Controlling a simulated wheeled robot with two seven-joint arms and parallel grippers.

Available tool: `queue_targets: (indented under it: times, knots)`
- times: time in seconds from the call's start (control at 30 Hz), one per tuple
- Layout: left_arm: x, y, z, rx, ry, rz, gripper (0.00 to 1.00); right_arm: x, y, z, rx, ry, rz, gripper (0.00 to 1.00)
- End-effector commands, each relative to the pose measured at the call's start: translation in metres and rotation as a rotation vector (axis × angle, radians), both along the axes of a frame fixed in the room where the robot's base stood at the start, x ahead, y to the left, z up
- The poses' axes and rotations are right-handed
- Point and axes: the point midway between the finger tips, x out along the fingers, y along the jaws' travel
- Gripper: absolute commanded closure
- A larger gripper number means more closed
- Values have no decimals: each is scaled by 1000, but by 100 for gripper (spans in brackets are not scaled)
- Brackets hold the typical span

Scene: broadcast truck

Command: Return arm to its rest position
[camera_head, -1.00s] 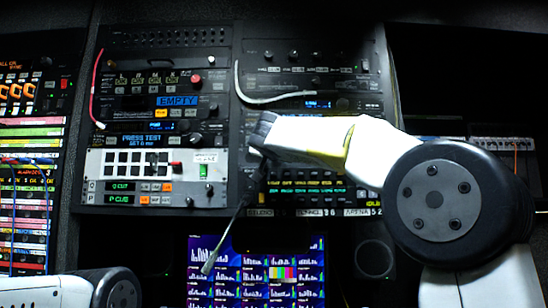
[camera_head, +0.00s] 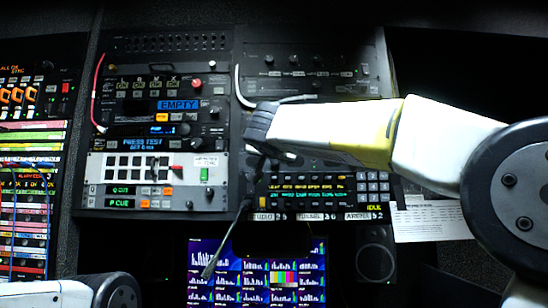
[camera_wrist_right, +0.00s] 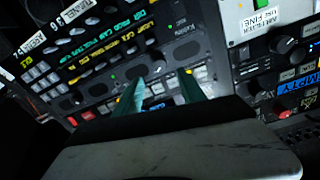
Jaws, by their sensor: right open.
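My right arm (camera_head: 340,135) reaches in from the right in the head view, white with a yellow patch. Its dark wrist end (camera_head: 260,125) is in front of the middle of the equipment rack. In the right wrist view my right gripper (camera_wrist_right: 163,88) shows two greenish fingers, apart, with nothing held between them. Behind them is a tilted panel of buttons and knobs (camera_wrist_right: 110,55); contact cannot be told. A white link of my left arm (camera_head: 55,292) shows at the bottom left; its gripper is out of view.
A thin gooseneck rod (camera_head: 222,245) slants down before the rack near my right wrist. A monitor with bar graphs (camera_head: 215,285) is below, with a round speaker (camera_head: 375,263) beside it. A white paper sheet (camera_head: 430,222) hangs at right. Cables loop over the left panels.

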Motion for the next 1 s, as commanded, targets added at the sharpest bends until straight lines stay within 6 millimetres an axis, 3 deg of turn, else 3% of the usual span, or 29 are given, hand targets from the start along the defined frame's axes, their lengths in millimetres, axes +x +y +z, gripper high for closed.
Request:
queue_targets:
  times: [0.33,0.47,0.57,0.67,0.8,1.0]
  knots:
    - [0,0,0,0,0,0,100,0,-1,-1,-1,2,-1,52]
    - [0,0,0,0,0,0,100,-3,-17,-21,-27,58,-13,52]
    - [0,0,0,0,0,0,100,-13,-49,-63,-74,171,-29,52]
    - [0,0,0,0,0,0,100,-34,-87,-124,-129,328,-34,52]
    - [0,0,0,0,0,0,100,-81,-129,-212,-176,549,-5,52]
    - [0,0,0,0,0,0,100,-170,-160,-331,-168,817,103,52]
